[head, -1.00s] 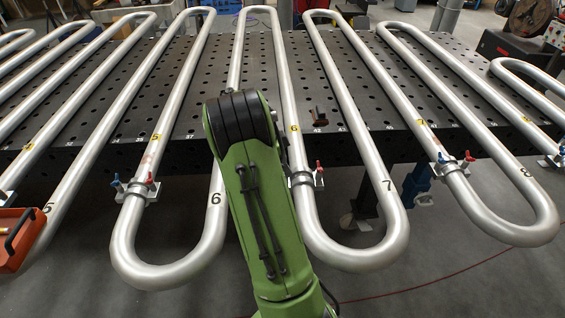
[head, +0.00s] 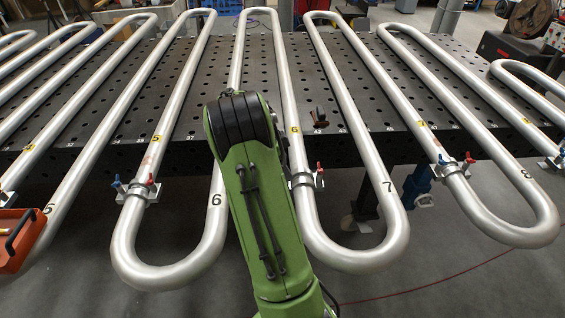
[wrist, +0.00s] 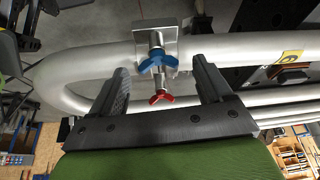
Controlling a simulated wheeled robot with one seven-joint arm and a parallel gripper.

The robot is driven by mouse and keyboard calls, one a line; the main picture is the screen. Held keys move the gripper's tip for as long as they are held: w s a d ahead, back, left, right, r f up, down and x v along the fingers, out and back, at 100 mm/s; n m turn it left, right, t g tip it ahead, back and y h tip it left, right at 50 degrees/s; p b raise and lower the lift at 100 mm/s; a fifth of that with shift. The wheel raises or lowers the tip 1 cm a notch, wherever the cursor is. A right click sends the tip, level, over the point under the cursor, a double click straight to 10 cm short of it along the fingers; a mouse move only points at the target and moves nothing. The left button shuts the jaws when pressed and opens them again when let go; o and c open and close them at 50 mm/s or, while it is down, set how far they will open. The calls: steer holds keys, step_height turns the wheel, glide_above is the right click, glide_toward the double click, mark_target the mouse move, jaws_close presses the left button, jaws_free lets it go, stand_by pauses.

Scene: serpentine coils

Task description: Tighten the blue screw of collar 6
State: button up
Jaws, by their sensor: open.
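Collar 6 (head: 302,181) sits on the pipe just in front of the yellow 6 label (head: 294,130), partly hidden by my arm in the head view. Its red screw (head: 319,170) shows on the right side; its blue screw is hidden there. In the wrist view the collar's bracket (wrist: 157,40) is on the pipe, with the blue wing screw (wrist: 158,62) and the red wing screw (wrist: 160,97) below it in the picture. My gripper (wrist: 160,66) is open, one finger on each side of the blue screw, with gaps visible. It is hidden in the head view.
The neighbouring collar (head: 138,188) to the left and another collar (head: 455,166) to the right carry red and blue screws. The perforated black table (head: 230,100) lies behind. A red toolbox (head: 18,240) is at the left edge. Pipe bends flank my arm closely.

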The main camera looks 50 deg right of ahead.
steer(key=p+v, duration=0.4)
steer(key=v, duration=1.1)
steer(key=shift+r, duration=0.35)
steer(key=shift+a, duration=0.1)
